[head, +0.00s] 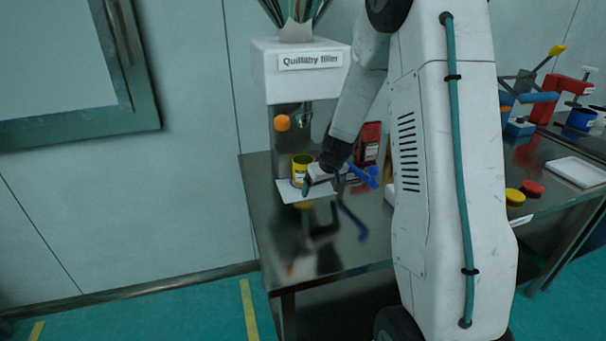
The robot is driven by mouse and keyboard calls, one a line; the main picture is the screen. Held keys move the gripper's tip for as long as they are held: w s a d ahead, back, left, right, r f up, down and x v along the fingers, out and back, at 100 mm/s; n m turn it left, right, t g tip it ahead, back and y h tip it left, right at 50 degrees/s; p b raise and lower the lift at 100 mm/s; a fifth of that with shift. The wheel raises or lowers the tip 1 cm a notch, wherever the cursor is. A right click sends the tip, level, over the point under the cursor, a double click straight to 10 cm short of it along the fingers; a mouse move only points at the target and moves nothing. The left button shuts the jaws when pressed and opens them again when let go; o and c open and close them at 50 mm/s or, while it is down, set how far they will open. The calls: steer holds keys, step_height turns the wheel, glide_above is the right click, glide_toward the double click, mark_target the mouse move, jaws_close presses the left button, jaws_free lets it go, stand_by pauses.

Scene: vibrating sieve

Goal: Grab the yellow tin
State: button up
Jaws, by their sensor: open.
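The yellow tin (300,162) stands upright and open-topped on the white base plate of the filler, under its spout. It has a pale label low on its side. My gripper (321,187) is open, just right of the tin and in front of it, with its fingers pointing down. Its left finger overlaps the tin's lower right edge in the picture. I cannot tell whether they touch. Nothing shows between the fingers.
The Quillaby filler (273,74) rises behind the tin, with an orange knob (282,123) above it. A blue handle (364,176) and a red box (370,143) are close right of my gripper. The steel table (263,208) is clear in front. Yellow (514,197) and red lids lie farther right.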

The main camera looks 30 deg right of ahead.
mark_target(304, 171)
steer(key=w, duration=0.7)
steer(key=w+d, duration=0.1)
steer(key=w, duration=0.2)
steer(key=shift+w, duration=0.35)
steer(key=shift+w+f, duration=0.4)
steer(key=shift+f, duration=0.1)
steer(key=shift+c, duration=0.3)
steer(key=c, duration=1.2)
steer(key=shift+s, duration=0.1)
